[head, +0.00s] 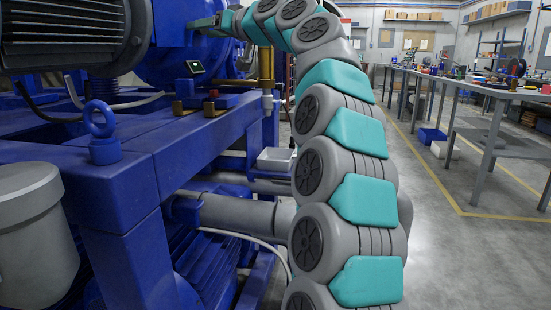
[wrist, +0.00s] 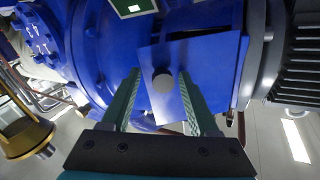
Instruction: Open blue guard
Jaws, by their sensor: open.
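The blue guard (wrist: 205,55) is a flat plate on the side of the blue machine housing in the wrist view. I cannot tell whether either finger touches the knob or plate. In the head view my gripper (head: 207,22) reaches the blue housing at the top, and the guard is not clearly visible there.
A blue frame with a lifting eye (head: 99,120) and a grey canister (head: 35,235) stand at the left. A workbench (head: 480,85) is at the right, with open floor before it.

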